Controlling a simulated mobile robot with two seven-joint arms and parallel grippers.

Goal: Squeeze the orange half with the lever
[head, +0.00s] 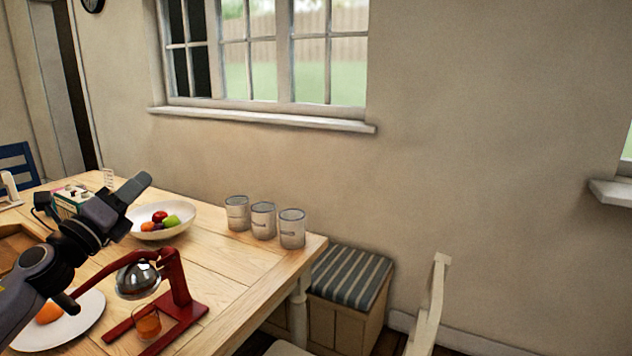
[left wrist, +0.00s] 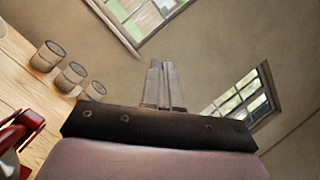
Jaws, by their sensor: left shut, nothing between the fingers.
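The red lever press (head: 180,284) stands on the wooden table, with a shiny metal dome (head: 138,281) under its arm. Its lever arm reaches left and passes behind my left arm. A glass (head: 147,322) with orange contents stands on the base under the dome. An orange piece (head: 49,313) lies on a white plate (head: 75,327) left of the press, partly hidden by my arm. My left gripper (head: 142,184) is raised above the table, apart from the press, shut and empty; its closed fingers also show in the left wrist view (left wrist: 160,84). My right gripper is not in view.
A white fruit bowl (head: 178,230) stands behind the press. Three grey canisters (head: 263,220) stand near the table's back right edge. A striped bench (head: 352,277) and a pale chair (head: 432,300) are to the right. The table's right part is clear.

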